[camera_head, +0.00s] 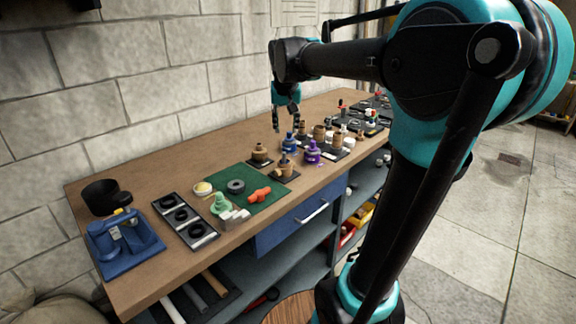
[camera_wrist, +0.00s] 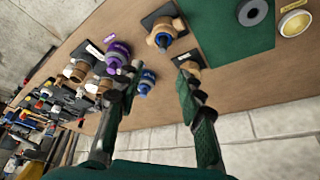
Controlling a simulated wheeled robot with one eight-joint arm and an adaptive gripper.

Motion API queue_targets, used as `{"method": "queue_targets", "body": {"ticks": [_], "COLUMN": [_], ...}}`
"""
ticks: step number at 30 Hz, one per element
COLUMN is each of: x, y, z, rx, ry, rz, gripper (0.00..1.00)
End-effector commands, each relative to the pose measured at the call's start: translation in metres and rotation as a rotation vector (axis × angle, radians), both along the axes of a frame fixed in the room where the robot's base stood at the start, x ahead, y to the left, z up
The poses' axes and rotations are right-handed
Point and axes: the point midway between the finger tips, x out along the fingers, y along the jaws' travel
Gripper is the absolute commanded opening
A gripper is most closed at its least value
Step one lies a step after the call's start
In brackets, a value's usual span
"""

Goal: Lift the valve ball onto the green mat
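The green mat (camera_head: 262,179) lies flat on the wooden bench, left of my gripper (camera_head: 286,122). My gripper is open above the bench, over the area of the brass and blue valve parts. In the wrist view its two fingers (camera_wrist: 158,73) stand apart with nothing between them. The mat shows at the upper right of the wrist view (camera_wrist: 225,45). I cannot tell any part for certain as the valve ball.
A purple valve (camera_head: 312,152), a blue valve (camera_head: 289,142) and several brass pieces crowd the bench near my gripper. A black tray (camera_head: 198,235) and a blue vise-like fixture (camera_head: 125,245) are at the left. Bare wood lies along the wall behind the mat.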

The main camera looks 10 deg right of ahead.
Motion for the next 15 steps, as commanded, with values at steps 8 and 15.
{"method": "queue_targets", "body": {"ticks": [8,15], "x": [0.022,0.035], "y": [-0.004,-0.005], "z": [-0.052,-0.085], "rx": [0.000,0.001], "ry": [0.000,0.000], "rz": [0.000,0.000], "gripper": [0.37,0.37]}}
